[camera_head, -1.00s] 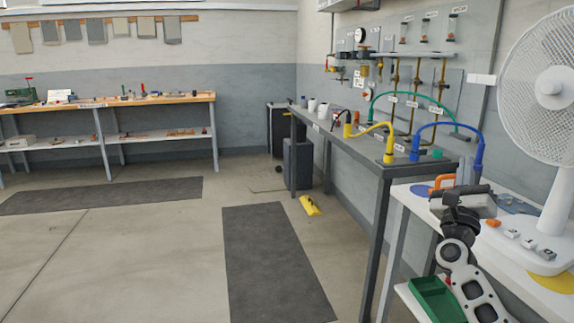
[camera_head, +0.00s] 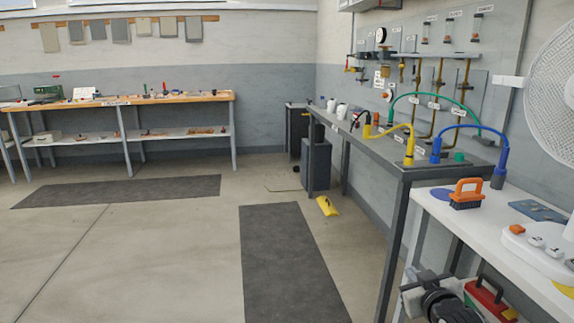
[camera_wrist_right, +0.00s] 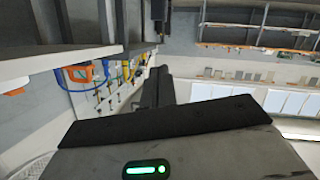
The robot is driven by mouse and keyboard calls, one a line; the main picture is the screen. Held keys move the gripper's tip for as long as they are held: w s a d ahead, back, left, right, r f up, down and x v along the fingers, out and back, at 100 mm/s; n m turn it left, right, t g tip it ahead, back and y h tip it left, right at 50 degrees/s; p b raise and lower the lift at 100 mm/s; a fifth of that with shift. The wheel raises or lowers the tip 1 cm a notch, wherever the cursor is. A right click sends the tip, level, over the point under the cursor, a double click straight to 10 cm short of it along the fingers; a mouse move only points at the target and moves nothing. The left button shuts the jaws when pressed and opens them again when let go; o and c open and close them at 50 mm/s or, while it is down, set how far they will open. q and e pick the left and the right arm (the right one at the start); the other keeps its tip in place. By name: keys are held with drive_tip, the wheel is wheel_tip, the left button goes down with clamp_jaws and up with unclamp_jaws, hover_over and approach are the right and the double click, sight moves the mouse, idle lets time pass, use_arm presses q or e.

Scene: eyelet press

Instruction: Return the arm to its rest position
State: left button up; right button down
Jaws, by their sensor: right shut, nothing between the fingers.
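My right gripper (camera_head: 424,287) is low at the bottom right of the head view, below the top of the white table (camera_head: 500,238). It is shut and holds nothing; its fingertips are hard to make out at this angle. In the right wrist view dark shut fingers (camera_wrist_right: 155,88) stand beyond the black housing with its green light. They point into open air and no object is between them. My left arm and gripper are not in view.
An orange-handled brush (camera_head: 467,193) stands on the white table, and a fan (camera_head: 553,88) is at the right edge. A red toolbox (camera_head: 488,296) is close beside my right arm. A grey bench (camera_head: 398,160) carries hoses. The floor (camera_head: 150,250) on the left is clear.

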drive_tip(key=s+a+f+g+y, duration=0.1)
drive_tip(key=s+a+f, duration=0.35)
drive_tip(key=s, duration=0.25)
drive_tip(key=s+a+f+g+y, duration=0.1)
drive_tip(key=s+a+f, duration=0.35)
drive_tip(key=s, duration=0.25)
drive_tip(key=s+a+f+g, duration=0.1)
drive_tip(key=s+a, duration=0.1)
drive_tip(key=s, duration=0.6)
drive_tip(key=s+a+f+g+y, duration=0.1)
drive_tip(key=s+a, duration=0.2)
drive_tip(key=s, duration=0.5)
drive_tip(key=shift+s+a+f+m+y, duration=0.25)
drive_tip(key=shift+s+f+m+y, duration=0.05)
drive_tip(key=shift+s+f, duration=0.1)
